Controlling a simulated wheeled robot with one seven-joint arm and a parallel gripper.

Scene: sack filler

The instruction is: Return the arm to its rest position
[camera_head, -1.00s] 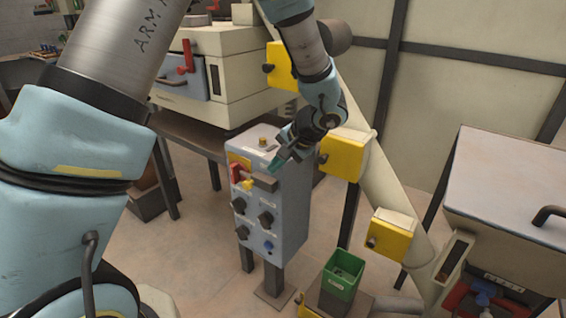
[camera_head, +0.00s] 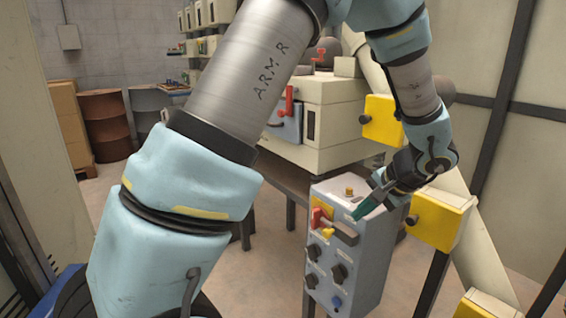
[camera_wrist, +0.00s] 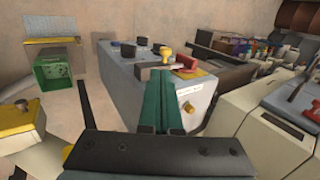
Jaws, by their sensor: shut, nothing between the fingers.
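My gripper (camera_head: 366,209) is at the upper part of the grey control box (camera_head: 346,262), in front of its right side in the head view. Its green fingers are together with nothing between them. In the wrist view the closed fingers (camera_wrist: 162,103) point at the top edge of the control box (camera_wrist: 125,85), near its red lever (camera_wrist: 187,70) and yellow knob (camera_wrist: 166,55). I cannot tell whether the fingertips touch the box. My arm reaches across the head view from the left and bends down to the gripper.
A cream machine (camera_head: 335,115) with a red handle stands behind the box. A sloping cream tube with yellow boxes (camera_head: 436,217) is close on the right. A green bin (camera_wrist: 60,72) shows in the wrist view.

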